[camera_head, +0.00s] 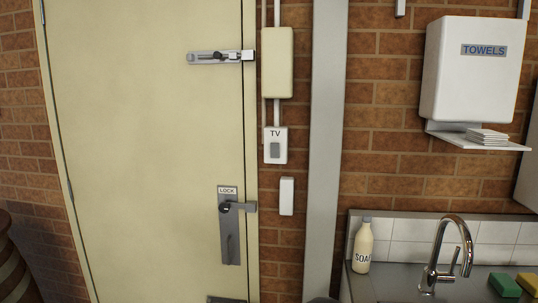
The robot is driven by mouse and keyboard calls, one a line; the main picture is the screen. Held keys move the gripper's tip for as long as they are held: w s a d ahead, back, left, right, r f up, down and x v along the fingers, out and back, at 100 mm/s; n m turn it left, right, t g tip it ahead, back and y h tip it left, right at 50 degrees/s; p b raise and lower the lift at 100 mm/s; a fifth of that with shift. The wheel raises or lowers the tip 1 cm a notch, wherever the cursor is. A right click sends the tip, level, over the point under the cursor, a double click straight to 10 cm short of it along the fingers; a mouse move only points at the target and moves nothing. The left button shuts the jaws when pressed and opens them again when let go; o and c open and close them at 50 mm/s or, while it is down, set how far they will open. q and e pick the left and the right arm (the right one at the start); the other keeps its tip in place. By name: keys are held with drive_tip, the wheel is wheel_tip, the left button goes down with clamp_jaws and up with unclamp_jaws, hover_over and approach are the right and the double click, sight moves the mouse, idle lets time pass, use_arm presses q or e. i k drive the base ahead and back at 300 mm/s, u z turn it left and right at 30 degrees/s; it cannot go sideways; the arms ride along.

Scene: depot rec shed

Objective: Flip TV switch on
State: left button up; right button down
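The TV switch (275,145) is a small white wall plate labelled "TV" with a grey rocker in its middle. It is mounted on the brick wall just right of the cream door, below a cream box. Which way the rocker is set cannot be told at this size. Neither of my grippers shows in the head view.
The cream door (150,130) has a bolt (220,57) and a lock plate with a handle (230,225). A grey post (325,150) stands right of the switch. A towel dispenser (475,70), soap bottle (363,247) and tap (447,255) are further right.

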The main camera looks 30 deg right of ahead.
sight(275, 147)
drive_tip(key=z, duration=0.15)
drive_tip(key=i, duration=0.85)
drive_tip(key=u, duration=0.05)
